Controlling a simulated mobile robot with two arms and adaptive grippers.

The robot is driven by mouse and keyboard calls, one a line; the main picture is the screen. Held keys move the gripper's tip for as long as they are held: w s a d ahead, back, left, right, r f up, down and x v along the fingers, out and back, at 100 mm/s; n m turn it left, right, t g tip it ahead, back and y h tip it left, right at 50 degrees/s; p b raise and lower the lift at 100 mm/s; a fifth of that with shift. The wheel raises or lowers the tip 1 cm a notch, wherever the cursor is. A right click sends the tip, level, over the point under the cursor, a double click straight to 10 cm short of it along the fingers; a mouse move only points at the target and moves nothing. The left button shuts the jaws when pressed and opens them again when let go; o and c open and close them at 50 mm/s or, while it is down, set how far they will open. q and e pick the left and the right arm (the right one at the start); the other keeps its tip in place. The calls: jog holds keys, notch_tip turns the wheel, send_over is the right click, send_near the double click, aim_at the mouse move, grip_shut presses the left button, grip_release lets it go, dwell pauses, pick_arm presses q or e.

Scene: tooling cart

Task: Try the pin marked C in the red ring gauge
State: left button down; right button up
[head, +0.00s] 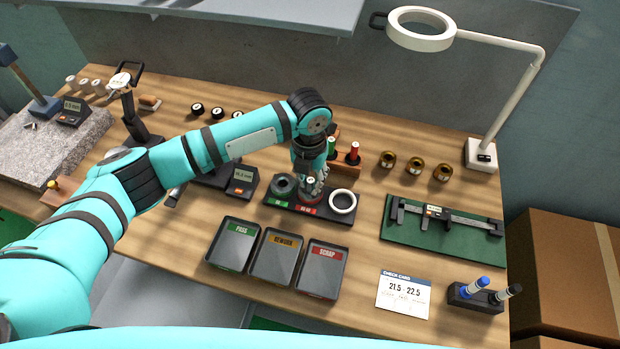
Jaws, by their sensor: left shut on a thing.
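My left gripper (311,186) points down over the middle of the black gauge stand (325,213). It is shut on a small pin (311,181) with a pale marked top; I cannot read the mark. The red-labelled place on the stand (306,210) is right below the gripper, and the ring there is mostly hidden by the fingers. I cannot tell whether the pin is inside that ring or above it. A dark green-grey ring gauge (284,186) sits to the left with a green label, and a white ring (343,203) to the right. My right gripper is out of view.
Pass (216,260), rework (258,279) and scrap (302,287) trays lie in front, empty. Green and red handled gauges (354,152) stand behind the gripper. Brass pieces (416,165), a caliper (449,215), a check card (404,295) and a lamp (481,155) are to the right.

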aim_at(310, 179)
pick_arm(q)
jog(key=shift+r+p, duration=1.55)
jog(key=shift+p, duration=0.05)
dwell(0.8)
notch_tip(310, 179, up, 5)
jog(key=p, duration=0.4)
jog(key=shift+p, duration=0.3)
